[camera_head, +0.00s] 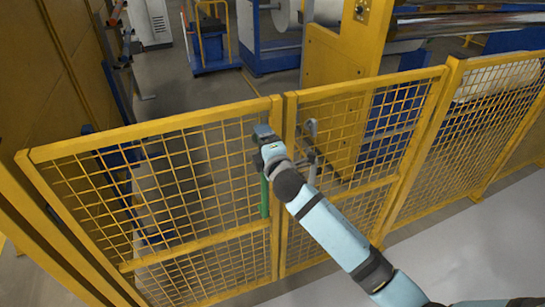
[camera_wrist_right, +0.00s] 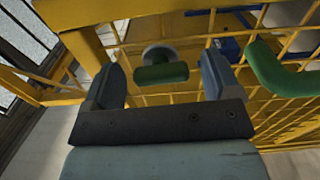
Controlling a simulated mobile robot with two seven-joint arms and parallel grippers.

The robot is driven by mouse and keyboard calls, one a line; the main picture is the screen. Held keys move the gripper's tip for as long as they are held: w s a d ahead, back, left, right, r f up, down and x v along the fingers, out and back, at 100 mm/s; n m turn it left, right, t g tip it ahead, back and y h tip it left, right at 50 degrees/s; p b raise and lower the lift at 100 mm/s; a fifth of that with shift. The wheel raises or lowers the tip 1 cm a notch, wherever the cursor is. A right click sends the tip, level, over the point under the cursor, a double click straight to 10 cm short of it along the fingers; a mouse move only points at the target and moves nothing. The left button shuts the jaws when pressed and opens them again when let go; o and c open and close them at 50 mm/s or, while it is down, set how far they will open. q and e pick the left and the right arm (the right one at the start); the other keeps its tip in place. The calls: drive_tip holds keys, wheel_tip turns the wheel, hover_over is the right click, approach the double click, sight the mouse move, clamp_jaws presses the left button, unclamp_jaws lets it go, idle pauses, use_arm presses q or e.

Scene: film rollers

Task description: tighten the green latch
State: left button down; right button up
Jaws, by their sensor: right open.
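A green vertical bar (camera_head: 265,196) of the latch shows on the gate post in the head view, just below my right gripper (camera_head: 263,135). In the right wrist view, a short green piece (camera_wrist_right: 162,75) with a round grey part behind it lies between the two fingers of my right gripper (camera_wrist_right: 162,66). The fingers are open, with gaps on both sides of it. A longer curved green bar (camera_wrist_right: 282,72) stands to the right, outside the fingers. In the head view the gripper hides part of the latch area. My left gripper is not in view.
A yellow mesh fence with a left gate panel (camera_head: 150,130) and a right gate panel (camera_head: 365,90) stands in front of me. A grey fitting (camera_head: 310,128) sits near the right panel's edge. Yellow and blue machines (camera_head: 335,75) stand behind. Grey floor is clear at the lower right.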

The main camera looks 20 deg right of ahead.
drive_tip(key=s+b, duration=0.1)
drive_tip(key=s, duration=1.2)
drive_tip(key=shift+d, duration=0.25)
drive_tip(key=s+f+m+g+y+p, duration=0.2)
drive_tip(key=s+f+m+g+p, duration=0.4)
drive_tip(key=s+f+m, duration=1)
drive_tip(key=s+f+g, duration=0.1)
drive_tip(key=s+f, duration=0.4)
drive_tip(key=shift+s+a+f+y, duration=0.3)
drive_tip(key=shift+s, duration=0.1)
